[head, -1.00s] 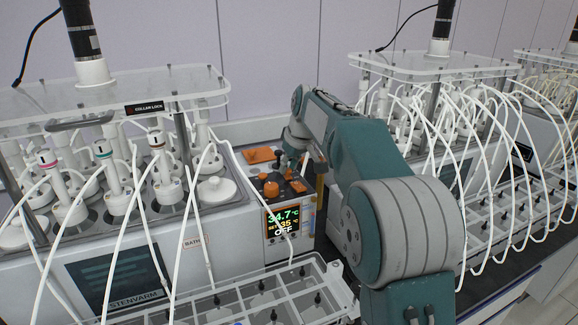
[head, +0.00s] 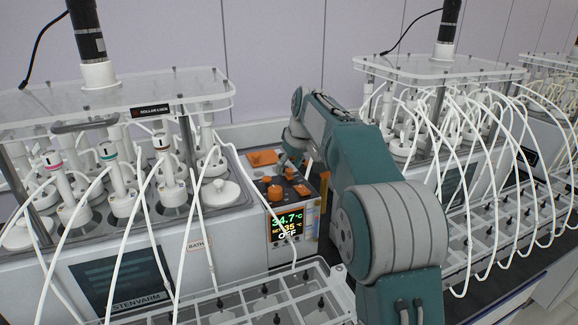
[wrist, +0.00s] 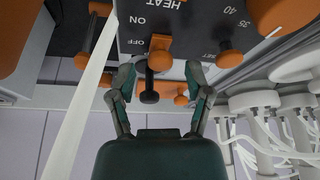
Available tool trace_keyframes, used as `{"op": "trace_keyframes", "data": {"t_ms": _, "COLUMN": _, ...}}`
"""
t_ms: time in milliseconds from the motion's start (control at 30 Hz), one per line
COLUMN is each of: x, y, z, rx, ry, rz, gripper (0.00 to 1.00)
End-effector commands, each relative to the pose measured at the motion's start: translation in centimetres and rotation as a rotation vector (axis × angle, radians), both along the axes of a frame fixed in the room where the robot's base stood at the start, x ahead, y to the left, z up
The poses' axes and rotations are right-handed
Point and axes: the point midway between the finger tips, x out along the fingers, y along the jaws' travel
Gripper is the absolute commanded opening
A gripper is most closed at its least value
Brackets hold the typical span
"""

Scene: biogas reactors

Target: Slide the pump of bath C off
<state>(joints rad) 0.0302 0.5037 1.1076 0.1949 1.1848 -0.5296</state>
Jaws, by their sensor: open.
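The control box (head: 311,205) stands at the right end of the nearer bath, under my arm. Its screen (head: 286,226) reads 34.7 °C, SET 35 and OFF. Orange knobs (head: 275,193) sit on its top panel. The wrist view shows the dark panel (wrist: 198,30) close up, with HEAT, ON and OFF printed on it. My gripper (wrist: 160,70) is open, one finger on each side of an orange knob (wrist: 158,54) and a black-tipped post (wrist: 149,88). Contact cannot be told. In the head view my arm partly hides the gripper. I cannot read a letter C or a pump label.
White tubes hang in front of the nearer bath (head: 215,240); one tube crosses near the screen. A clear rack (head: 240,305) lies in front. A second reactor bath (head: 440,70) with many tubes stands to the right of my arm.

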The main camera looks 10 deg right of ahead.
Motion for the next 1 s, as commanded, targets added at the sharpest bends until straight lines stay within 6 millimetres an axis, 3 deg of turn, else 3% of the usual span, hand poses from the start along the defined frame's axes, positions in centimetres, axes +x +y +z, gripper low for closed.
{"op": "trace_keyframes", "data": {"t_ms": 167, "x": -0.3, "y": -0.2, "z": 0.9, "rx": 0.0, "ry": -0.001, "rz": 0.0, "gripper": 0.65}}
{"op": "trace_keyframes", "data": {"t_ms": 700, "x": -3.5, "y": -1.7, "z": 10.0, "rx": -0.001, "ry": -0.002, "rz": -0.001, "gripper": 0.65}}
{"op": "trace_keyframes", "data": {"t_ms": 1000, "x": -3.9, "y": -1.9, "z": 11.0, "rx": 0.0, "ry": 0.001, "rz": 0.0, "gripper": 0.65}}
